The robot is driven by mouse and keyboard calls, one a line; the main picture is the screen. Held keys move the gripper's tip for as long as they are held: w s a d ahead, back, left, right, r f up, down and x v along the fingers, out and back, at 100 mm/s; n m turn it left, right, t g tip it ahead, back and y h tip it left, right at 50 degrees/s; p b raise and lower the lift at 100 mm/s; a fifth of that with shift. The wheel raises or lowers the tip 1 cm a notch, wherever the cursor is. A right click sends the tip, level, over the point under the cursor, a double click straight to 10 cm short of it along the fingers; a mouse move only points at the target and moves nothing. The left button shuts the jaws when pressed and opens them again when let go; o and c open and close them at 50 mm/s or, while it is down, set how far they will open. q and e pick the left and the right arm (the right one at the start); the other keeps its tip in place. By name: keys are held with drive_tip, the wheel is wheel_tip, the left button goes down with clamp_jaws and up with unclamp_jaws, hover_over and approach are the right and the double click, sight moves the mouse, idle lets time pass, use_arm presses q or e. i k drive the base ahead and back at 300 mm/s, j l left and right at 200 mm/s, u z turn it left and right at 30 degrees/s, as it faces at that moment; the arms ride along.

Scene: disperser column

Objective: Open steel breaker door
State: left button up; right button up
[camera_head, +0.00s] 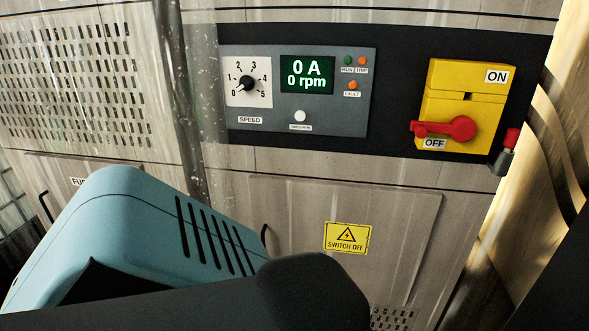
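A steel door (400,215) with a yellow SWITCH OFF sticker (347,238) is set low in the cabinet and looks shut. A dark handle (265,237) shows at its left edge, partly hidden. A second panel at the far left has a partly covered label starting "FU" (78,182) and a dark handle (46,207). A blue slotted housing and a dark rounded part fill the lower left and bottom centre, hiding the lower part of both panels; they look like my own arm. No gripper fingertips show.
Above is a control panel with a speed dial (246,83) and a display (307,75) reading 0 A, 0 rpm. A yellow switch (456,87) has its red handle (445,128) by OFF. A red-topped padlock (507,150) hangs beside it. A perforated grille (75,85) is upper left.

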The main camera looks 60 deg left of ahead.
sight(379, 237)
drive_tip(key=u, duration=1.8)
drive_tip(key=i+j+u, duration=0.1)
drive_tip(key=i, duration=0.7)
